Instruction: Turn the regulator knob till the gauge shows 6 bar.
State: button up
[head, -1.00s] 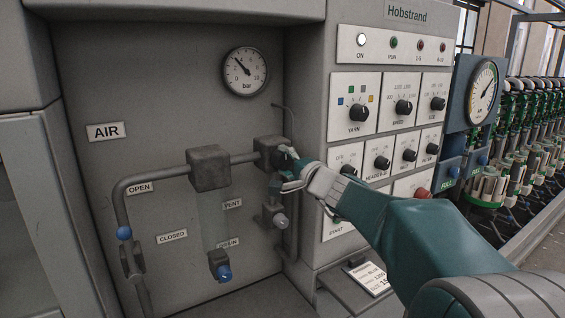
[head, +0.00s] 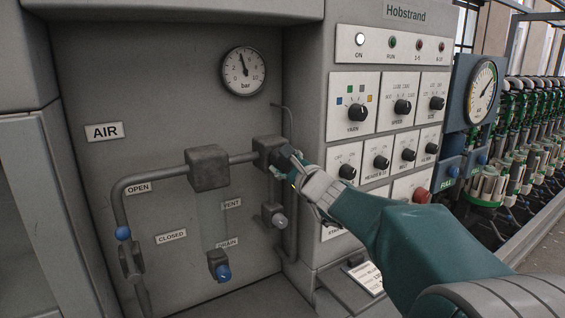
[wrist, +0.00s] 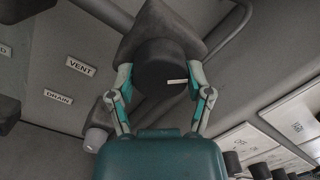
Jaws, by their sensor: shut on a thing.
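The black regulator knob (wrist: 158,62) fills the upper middle of the wrist view, with a white mark toward its right side. My gripper (wrist: 163,86) is shut on it, one teal-and-grey finger on each side. In the head view my gripper (head: 291,163) is at the regulator block (head: 266,150), hiding most of the knob. The round white bar gauge (head: 244,71) is above and left of it. Its needle points up and slightly left, a little over 4 as far as I can read; the small numbers are hard to make out.
A grey pipe (head: 150,180) and filter block (head: 208,168) lie left of the regulator. A valve fitting (head: 275,217) sits just below my gripper. The control panel with dials (head: 358,112) stands close on the right. The AIR wall area (head: 104,132) is free.

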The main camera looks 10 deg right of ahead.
jog(key=shift+f+m+h, duration=0.15)
jog(key=shift+f+m, duration=0.05)
jog(key=shift+m, duration=0.75)
jog(key=shift+f+m+h, duration=0.15)
jog(key=shift+m, duration=0.8)
jog(key=o, duration=1)
jog(key=shift+o, duration=0.7)
jog(key=shift+r, duration=0.15)
jog(key=shift+s, duration=0.1)
jog(key=v, duration=1.1)
jog(key=shift+s, duration=0.35)
